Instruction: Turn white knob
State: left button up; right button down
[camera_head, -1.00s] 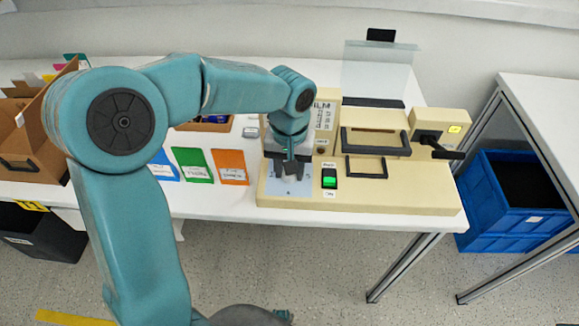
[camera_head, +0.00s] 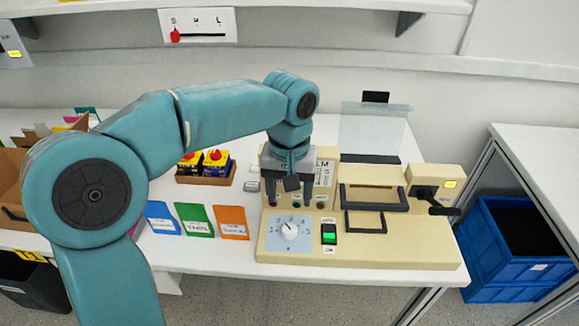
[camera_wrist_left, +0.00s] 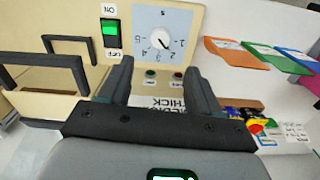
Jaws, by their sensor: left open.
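The white knob (camera_head: 289,231) sits on a pale blue dial plate (camera_head: 273,244) with numbers around it, at the front left of the beige machine (camera_head: 390,254). In the left wrist view the knob (camera_wrist_left: 164,44) is uncovered, with a dark pointer mark toward the lower right of that picture. My left gripper (camera_head: 289,200) hangs pointing down above and behind the dial, apart from the knob. In the left wrist view its two dark fingers (camera_wrist_left: 152,82) are spread and nothing is between them. My right gripper is not in view.
A green-lit switch (camera_head: 329,232) is right of the dial. Black handles (camera_head: 376,198) and a lever (camera_head: 436,203) stand on the machine's right. Coloured cards (camera_head: 197,220) lie left of it. A small box (camera_head: 205,174) stands behind the cards.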

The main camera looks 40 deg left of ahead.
pick_arm(q)
notch_tip(320, 180, up, 6)
jog(key=shift+f+p, duration=0.1)
jog(key=shift+p, duration=0.3)
jog(key=shift+s, duration=0.1)
